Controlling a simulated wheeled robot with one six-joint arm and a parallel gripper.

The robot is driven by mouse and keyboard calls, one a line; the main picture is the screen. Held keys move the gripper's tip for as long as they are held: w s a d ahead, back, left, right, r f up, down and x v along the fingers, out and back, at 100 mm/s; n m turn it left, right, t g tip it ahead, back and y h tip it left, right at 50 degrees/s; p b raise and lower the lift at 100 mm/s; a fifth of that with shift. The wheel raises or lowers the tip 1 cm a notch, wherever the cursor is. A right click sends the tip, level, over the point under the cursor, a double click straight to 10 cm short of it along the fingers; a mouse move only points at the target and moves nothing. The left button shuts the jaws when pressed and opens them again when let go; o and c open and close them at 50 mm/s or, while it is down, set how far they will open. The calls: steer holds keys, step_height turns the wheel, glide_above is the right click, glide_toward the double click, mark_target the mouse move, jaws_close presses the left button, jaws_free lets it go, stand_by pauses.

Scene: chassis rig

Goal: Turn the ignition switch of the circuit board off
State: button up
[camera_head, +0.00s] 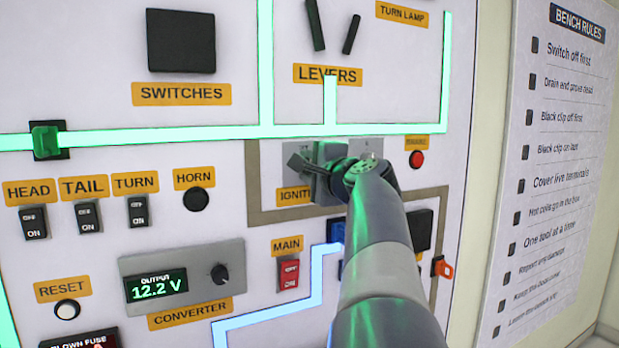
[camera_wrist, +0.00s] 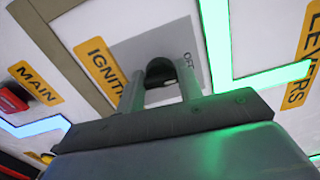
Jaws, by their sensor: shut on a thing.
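The ignition switch (camera_wrist: 160,72) is a dark knob on a grey plate (camera_wrist: 130,50) beside the orange IGNITION label (camera_wrist: 98,62). The wrist view shows an OFF mark at the plate's right side. My gripper (camera_wrist: 160,90) is shut on the knob, one finger on each side of it. The knob's exact pointing direction cannot be told.
Glowing green strips (camera_head: 200,138) run above the ignition plate. A red MAIN switch (camera_head: 289,274), a converter (camera_head: 182,284) reading 12.2 V and HEAD, TAIL, TURN switches lie to the left. Levers (camera_head: 351,34) stick out above. A small red button (camera_head: 416,159) is at the right.

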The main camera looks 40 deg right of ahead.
steer(key=shift+n, duration=0.5)
steer(key=o, duration=0.9)
steer(key=b+v, duration=0.2)
steer(key=v, duration=0.8)
steer(key=shift+s, duration=0.4)
steer(key=shift+w, duration=0.1)
steer(key=p+x, duration=0.2)
steer(key=x, duration=0.8)
steer(key=shift+w+m, duration=0.3)
